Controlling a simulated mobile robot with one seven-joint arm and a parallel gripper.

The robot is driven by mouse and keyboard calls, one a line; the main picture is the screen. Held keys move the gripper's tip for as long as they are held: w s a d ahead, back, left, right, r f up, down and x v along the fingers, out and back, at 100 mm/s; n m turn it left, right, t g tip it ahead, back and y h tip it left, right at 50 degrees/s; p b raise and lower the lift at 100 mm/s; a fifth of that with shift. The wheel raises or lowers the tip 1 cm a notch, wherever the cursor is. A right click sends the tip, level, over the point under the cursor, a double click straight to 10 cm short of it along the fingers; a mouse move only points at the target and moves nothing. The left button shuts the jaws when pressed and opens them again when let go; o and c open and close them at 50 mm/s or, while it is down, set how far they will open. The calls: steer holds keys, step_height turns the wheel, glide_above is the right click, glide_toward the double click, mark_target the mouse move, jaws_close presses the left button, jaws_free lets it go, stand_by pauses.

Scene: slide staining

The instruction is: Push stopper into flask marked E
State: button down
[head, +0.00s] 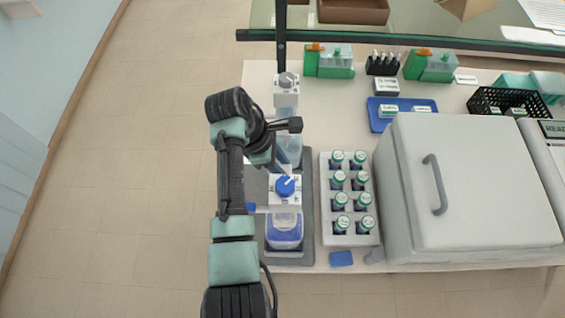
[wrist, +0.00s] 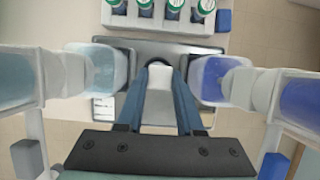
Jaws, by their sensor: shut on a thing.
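My gripper (wrist: 160,72) shows in the wrist view with two blue fingers pointing down between two vessels. A pale grey-white piece (wrist: 158,100) lies between the fingers. It looks like the stopper, but its shape is mostly hidden. A flask marked E cannot be made out, and no letter is readable. A vessel with light blue liquid (wrist: 98,68) stands left of the fingers in the wrist view, and one with dark blue liquid (wrist: 212,78) stands right.
A front dispenser with a blue knob (head: 285,187) and a rear dispenser with a grey knob (head: 287,80) stand tall on the tray, close to my wrist. A rack of capped bottles (head: 326,190) and a large white box (head: 470,190) stand to the right.

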steer(key=shift+f, duration=0.6)
stand_by(1.2)
steer(key=shift+c, duration=0.3)
jaws_free()
steer(key=shift+p, duration=0.3)
steer(key=shift+r+p, duration=3)
steer(key=shift+p, duration=0.2)
steer(key=shift+c, duration=0.3)
jaws_close()
